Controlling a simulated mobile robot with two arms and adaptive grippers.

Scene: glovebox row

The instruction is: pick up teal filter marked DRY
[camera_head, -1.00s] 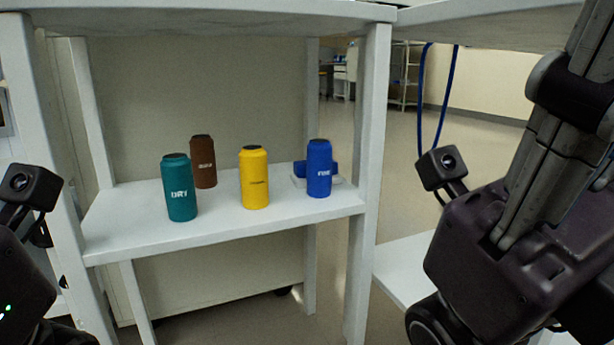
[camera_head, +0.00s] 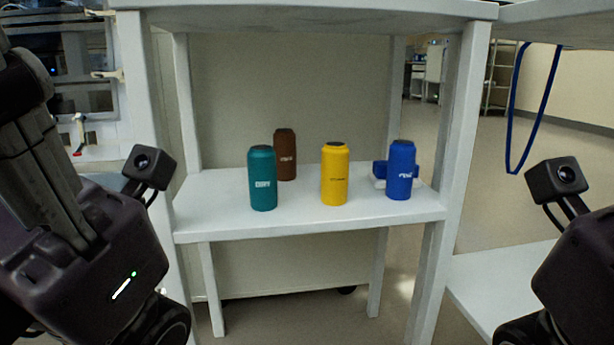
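The teal filter (camera_head: 263,180), with white lettering that looks like DRY, stands upright at the front left of the white shelf (camera_head: 300,222). My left gripper's housing (camera_head: 90,260) is at the lower left, in front of the shelf's left post and apart from the filter. My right gripper's housing (camera_head: 580,285) is at the lower right edge, outside the shelf's right post. The fingers of both grippers are hidden or out of frame, so their opening does not show.
A brown filter (camera_head: 285,150) stands behind the teal one. A yellow filter (camera_head: 335,175) and a blue filter (camera_head: 401,172) stand to the right. A small blue object (camera_head: 379,169) lies behind the blue filter. White posts (camera_head: 455,150) and an upper board (camera_head: 310,14) frame the shelf.

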